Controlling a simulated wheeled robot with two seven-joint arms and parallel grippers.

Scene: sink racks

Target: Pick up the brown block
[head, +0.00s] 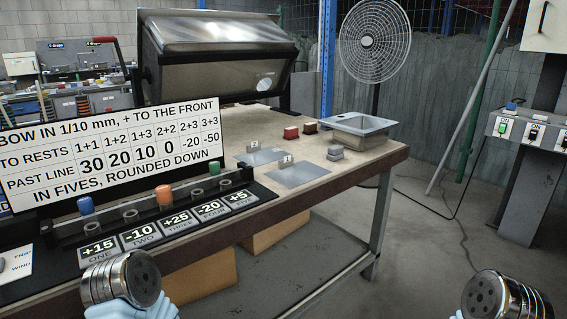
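A small dark brown block (311,128) sits on the bench top, just left of the metal sink. A redder block (291,133) lies close beside it on the left, and the two are similar in size. Two round metal parts of my arms show at the bottom left and bottom right, with light blue parts below them. No gripper fingers show in the head view. Both arm parts are low in front of the bench and far from the brown block.
A metal sink (357,131) sits at the bench's right end. Grey blocks (335,153) and two grey plates (298,174) (260,156) lie in front. A sign (120,150) and a rack (150,213) with blue, orange and green pegs fill the left.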

